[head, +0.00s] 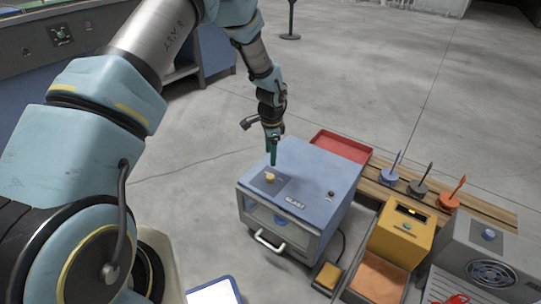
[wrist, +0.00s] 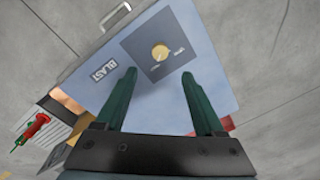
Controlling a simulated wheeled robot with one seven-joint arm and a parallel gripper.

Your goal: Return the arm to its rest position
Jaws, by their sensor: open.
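My gripper (head: 272,152) hangs above the top of a blue box-shaped cabinet (head: 318,172) in the head view. In the wrist view my gripper (wrist: 158,92) shows two dark green fingers spread apart with nothing between them. Beyond the fingertips is a yellow knob (wrist: 160,54) on a dark square panel (wrist: 143,47) on the cabinet's top. The knob also shows in the head view (head: 269,177), a little below the fingers. The fingers look apart from the knob. My arm reaches from the left side of the head view.
A red tray (head: 341,146) lies behind the cabinet. A wooden rack (head: 485,208) with blue, grey and red holders stands to the right. A yellow box (head: 401,238) and a grey unit with a fan (head: 490,272) stand at front right. Open floor (head: 360,70) lies behind.

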